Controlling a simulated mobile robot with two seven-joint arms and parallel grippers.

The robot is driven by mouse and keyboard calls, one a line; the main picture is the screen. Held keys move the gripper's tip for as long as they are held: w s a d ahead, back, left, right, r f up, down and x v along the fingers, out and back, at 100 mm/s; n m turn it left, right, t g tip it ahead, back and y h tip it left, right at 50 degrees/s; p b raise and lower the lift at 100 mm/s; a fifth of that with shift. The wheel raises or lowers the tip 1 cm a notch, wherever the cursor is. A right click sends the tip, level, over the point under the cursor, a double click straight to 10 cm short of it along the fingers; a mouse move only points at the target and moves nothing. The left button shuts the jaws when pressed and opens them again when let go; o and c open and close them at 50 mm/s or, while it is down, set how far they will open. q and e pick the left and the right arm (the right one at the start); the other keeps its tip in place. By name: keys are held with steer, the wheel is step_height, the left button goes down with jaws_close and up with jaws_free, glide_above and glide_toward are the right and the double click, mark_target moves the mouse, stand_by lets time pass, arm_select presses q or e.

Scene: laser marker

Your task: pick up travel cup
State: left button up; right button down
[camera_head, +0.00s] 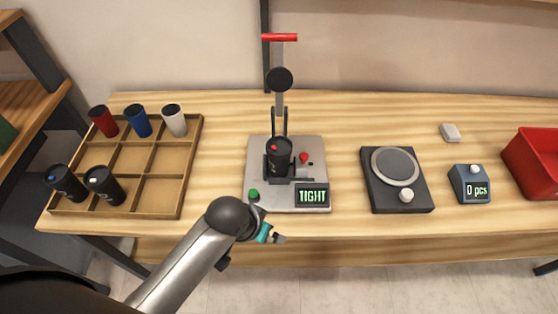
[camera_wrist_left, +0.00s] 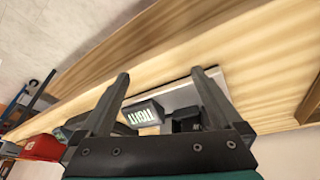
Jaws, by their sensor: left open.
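A black travel cup (camera_head: 279,155) with a red spot on its lid stands upright in the marking fixture (camera_head: 257,160), whose display (camera_head: 312,195) reads "TIGHT". More travel cups are in the wooden tray: red (camera_head: 104,122), blue (camera_head: 138,121), white (camera_head: 174,120), and two black ones (camera_head: 65,183) (camera_head: 104,185) leaning in the front compartments. My left gripper (camera_head: 275,238) is at the table's front edge, in front of the fixture and apart from the cup. In the left wrist view its fingers (camera_wrist_left: 161,76) are spread and empty, with the display showing between them. My right gripper is not in view.
The divided tray (camera_head: 163,193) has empty compartments at its middle and right. The fixture's tall lever has a red handle (camera_head: 279,38). Right of it are a round-topped scale (camera_head: 375,200), a counter (camera_head: 470,186) reading "0 pcs", a small white block (camera_head: 450,132) and a red bin (camera_head: 535,165).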

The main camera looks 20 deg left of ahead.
arm_select(q)
steer(key=w+d+r, duration=0.2)
steer(key=w+r, duration=0.5)
steer(key=y+p, duration=0.1)
steer(key=p, duration=0.1)
glide_toward(280, 147)
steer(key=f, duration=0.1)
steer(key=w+f+b, duration=0.1)
steer(key=f+n+b, duration=0.1)
steer(key=shift+w+d+f, duration=0.2)
steer(key=shift+w+f, duration=0.1)
steer(key=b+x, duration=0.1)
steer(key=x, duration=0.4)
steer(key=shift+s+a+f+b, duration=0.1)
steer(key=shift+s+b, duration=0.1)
steer(key=shift+b, duration=0.15)
steer(key=shift+t, duration=0.3)
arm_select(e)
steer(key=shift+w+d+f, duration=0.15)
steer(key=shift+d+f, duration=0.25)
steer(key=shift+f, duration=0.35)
arm_select(q)
steer(key=c, duration=0.6)
